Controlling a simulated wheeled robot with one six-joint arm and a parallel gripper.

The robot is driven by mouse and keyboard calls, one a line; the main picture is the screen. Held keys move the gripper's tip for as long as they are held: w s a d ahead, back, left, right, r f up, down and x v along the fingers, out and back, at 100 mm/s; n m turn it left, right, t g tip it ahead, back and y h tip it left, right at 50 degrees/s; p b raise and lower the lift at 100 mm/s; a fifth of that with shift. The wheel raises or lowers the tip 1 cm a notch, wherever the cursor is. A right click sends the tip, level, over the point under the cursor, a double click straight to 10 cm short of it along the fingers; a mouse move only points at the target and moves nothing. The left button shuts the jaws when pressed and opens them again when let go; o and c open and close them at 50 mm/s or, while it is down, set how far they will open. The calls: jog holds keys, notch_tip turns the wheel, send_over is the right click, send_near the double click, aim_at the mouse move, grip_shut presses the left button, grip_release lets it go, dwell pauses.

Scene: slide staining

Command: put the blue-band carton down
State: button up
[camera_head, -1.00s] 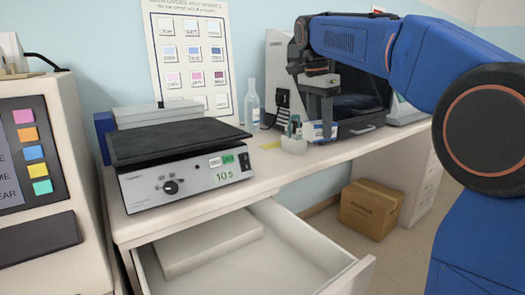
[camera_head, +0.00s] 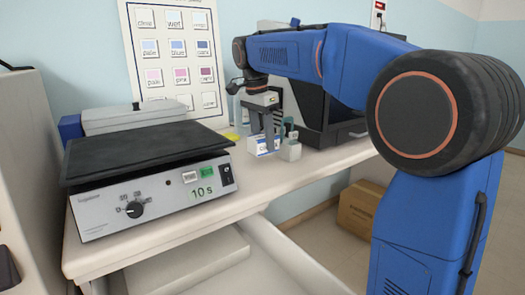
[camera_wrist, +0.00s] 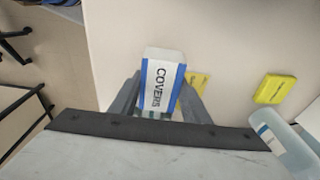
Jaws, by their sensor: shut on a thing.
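The blue-band carton (camera_head: 262,147) is a small white box with blue edges, near the back of the bench in the head view. In the wrist view the carton (camera_wrist: 163,75) shows the word COVERS on its white face between blue bands. My gripper (camera_head: 264,138) is shut on it from above, and the wrist view shows a finger of my gripper (camera_wrist: 158,98) on each side of it. The carton is low over the white bench (camera_head: 200,222); I cannot tell whether its underside touches the bench.
A stirrer-like device marked 10 s (camera_head: 150,196) stands left of the carton. A small white holder (camera_head: 291,151) is close on its right. Yellow pads (camera_wrist: 275,88) and a pale bottle (camera_wrist: 278,132) lie to the right in the wrist view. An open drawer (camera_head: 285,262) juts out in front.

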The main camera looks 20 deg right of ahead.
aim_at(264, 150)
jog(key=shift+f, duration=1.85)
jog(key=shift+f, duration=0.1)
jog(key=o, duration=1)
jog(key=shift+o, duration=0.2)
jog(key=r, duration=0.4)
jog(key=a+r, duration=0.1)
jog(key=r, duration=0.7)
jog(key=shift+s+a, duration=0.3)
